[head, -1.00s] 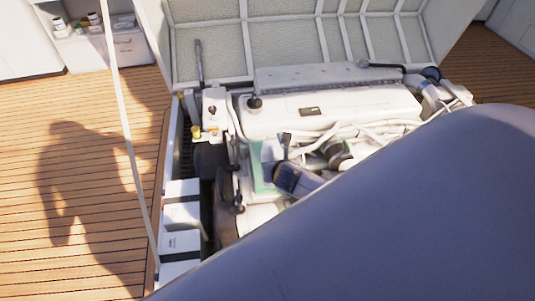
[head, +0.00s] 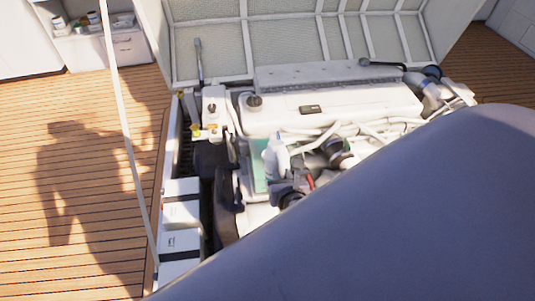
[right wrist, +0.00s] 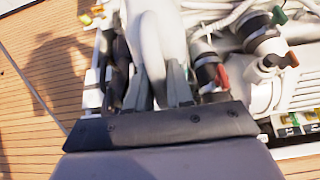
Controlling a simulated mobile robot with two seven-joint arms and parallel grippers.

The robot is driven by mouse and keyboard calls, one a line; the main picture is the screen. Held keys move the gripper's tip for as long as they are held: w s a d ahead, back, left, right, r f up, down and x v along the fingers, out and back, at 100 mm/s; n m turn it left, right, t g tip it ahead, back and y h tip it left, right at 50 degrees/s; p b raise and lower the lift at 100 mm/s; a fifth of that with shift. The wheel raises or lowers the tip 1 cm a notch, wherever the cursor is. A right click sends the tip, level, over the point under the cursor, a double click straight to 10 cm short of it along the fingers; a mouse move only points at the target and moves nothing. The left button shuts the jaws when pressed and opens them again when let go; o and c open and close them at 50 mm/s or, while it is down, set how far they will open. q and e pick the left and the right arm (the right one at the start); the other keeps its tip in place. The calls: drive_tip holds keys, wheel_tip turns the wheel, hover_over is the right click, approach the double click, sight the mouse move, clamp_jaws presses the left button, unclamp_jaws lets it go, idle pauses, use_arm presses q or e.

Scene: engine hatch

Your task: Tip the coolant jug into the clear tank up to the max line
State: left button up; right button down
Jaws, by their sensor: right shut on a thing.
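The white coolant jug (head: 275,158) is in my right gripper (head: 283,184), over the near left part of the engine, partly covered by the gripper. In the right wrist view, the two fingers of my right gripper (right wrist: 157,90) stand on either side of the white jug (right wrist: 150,45), which reaches past the top edge. A green-faced thing (head: 260,178) is just left of the gripper; I cannot tell whether it is the clear tank. No max line or liquid level can be made out. My left gripper is not in view.
The pale engine (head: 335,105) with hoses fills the hatch below an open lid (head: 300,40). White boxes (head: 181,213) line the left side, beside a thin pole (head: 128,150). Wooden deck (head: 80,190) lies clear at left. My arm hides the lower right.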

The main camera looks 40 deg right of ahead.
sight(282, 170)
wheel_tip(282, 170, up, 5)
drive_tip(key=t+h+b, duration=0.2)
drive_tip(key=t+b, duration=0.1)
drive_tip(key=b, duration=0.1)
drive_tip(key=shift+t, duration=0.4)
drive_tip(key=shift+r, duration=0.45)
